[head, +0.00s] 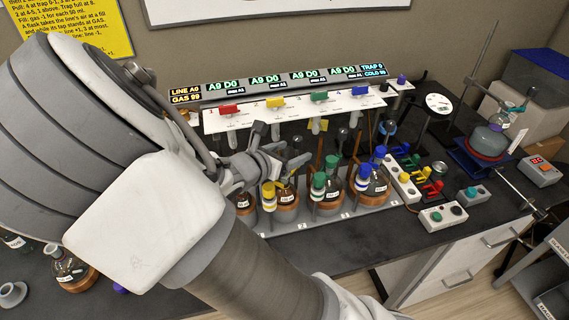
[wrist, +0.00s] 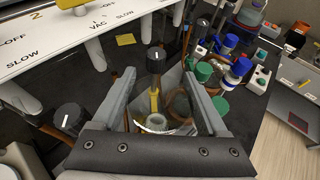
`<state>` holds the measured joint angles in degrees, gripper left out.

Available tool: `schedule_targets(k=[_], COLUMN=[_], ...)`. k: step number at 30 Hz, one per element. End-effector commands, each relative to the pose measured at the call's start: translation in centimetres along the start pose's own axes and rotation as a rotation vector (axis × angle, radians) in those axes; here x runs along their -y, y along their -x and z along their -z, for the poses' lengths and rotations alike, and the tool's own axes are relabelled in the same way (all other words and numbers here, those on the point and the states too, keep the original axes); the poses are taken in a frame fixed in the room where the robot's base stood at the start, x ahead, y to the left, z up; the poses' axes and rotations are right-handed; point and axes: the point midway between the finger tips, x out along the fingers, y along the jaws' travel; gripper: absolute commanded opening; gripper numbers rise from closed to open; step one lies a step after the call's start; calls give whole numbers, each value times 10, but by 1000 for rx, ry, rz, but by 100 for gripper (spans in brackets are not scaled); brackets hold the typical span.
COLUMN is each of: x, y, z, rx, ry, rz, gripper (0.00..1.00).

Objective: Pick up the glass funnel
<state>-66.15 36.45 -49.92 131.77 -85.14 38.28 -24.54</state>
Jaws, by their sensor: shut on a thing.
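My gripper (wrist: 160,78) reaches in among the flasks below the white valve panel. In the wrist view its two fingers stand apart with a clear glass piece, seemingly the glass funnel (wrist: 152,126), between them. Only its pale curved rim and ring show clearly; the rest is transparent and hard to trace. In the head view my gripper (head: 262,165) is left of the yellow-capped flask, partly covered by my arm, and the funnel cannot be made out there.
A rack (head: 335,216) holds several flasks with yellow, green and blue caps close to my gripper. The valve panel (head: 300,112) is just behind. A black-knobbed tap (wrist: 155,60) stands close ahead of the fingers. A grey cone-shaped piece (head: 12,293) lies at the far left.

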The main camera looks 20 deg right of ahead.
Motion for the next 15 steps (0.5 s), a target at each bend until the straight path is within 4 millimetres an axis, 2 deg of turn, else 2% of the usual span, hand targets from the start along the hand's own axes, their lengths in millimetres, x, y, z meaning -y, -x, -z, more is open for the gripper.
schedule_targets(k=[8,15], x=[0,0], y=[1,8], z=[-2,-18], rx=[0,-2], ry=[-1,-3], rz=[0,-2], gripper=[22,22])
